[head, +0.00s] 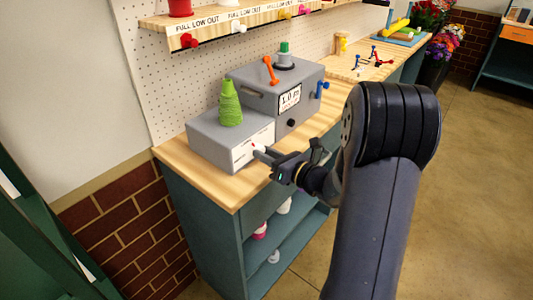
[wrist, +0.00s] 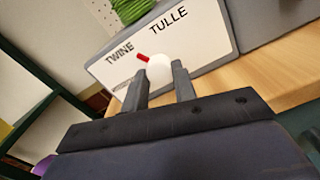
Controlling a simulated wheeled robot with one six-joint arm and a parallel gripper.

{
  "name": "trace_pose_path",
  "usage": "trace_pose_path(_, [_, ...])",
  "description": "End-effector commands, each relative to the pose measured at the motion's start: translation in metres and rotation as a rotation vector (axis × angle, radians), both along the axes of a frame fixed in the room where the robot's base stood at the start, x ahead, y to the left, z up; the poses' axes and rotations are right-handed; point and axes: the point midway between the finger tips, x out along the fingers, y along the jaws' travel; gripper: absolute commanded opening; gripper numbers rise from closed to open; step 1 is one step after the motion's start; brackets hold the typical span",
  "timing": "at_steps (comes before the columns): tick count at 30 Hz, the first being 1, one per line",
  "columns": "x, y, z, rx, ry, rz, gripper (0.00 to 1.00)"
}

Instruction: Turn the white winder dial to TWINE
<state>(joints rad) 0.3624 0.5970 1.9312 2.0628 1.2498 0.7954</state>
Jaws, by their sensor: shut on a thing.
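The white winder dial (wrist: 158,68) is on the pale front panel (wrist: 200,40) of a grey box; it also shows in the head view (head: 259,148). In the wrist view its red pointer (wrist: 143,57) points up and left, towards the right end of the word TWINE (wrist: 119,52). TULLE (wrist: 168,20) is printed above the dial. A smaller label at lower left is unreadable. My gripper (wrist: 160,77) is shut on the dial, one finger on each side; in the head view it reaches the panel from the right (head: 263,153).
A green cone of twine (head: 230,104) stands on the winder box (head: 207,142). A taller grey machine (head: 255,97) with an orange lever (head: 270,70) and blue knob (head: 322,89) adjoins it. The wooden counter's front strip (head: 232,190) is clear.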

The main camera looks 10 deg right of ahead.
Motion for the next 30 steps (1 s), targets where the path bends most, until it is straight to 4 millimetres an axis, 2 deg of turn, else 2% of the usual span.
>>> trace_pose_path(7, [0.000, 0.000, -0.001, -0.001, 0.001, -0.001, 0.04])
trace_pose_path(8, [0.000, 0.000, -0.001, -0.001, 0.001, -0.001, 0.27])
trace_pose_path(16, [0.000, 0.000, 0.000, -0.001, 0.000, 0.000, 0.48])
trace_pose_path(25, [-0.003, -0.003, 0.000, -0.001, 0.000, -0.001, 0.48])
trace_pose_path(30, [-0.020, -0.016, 0.000, -0.002, -0.001, -0.005, 0.48])
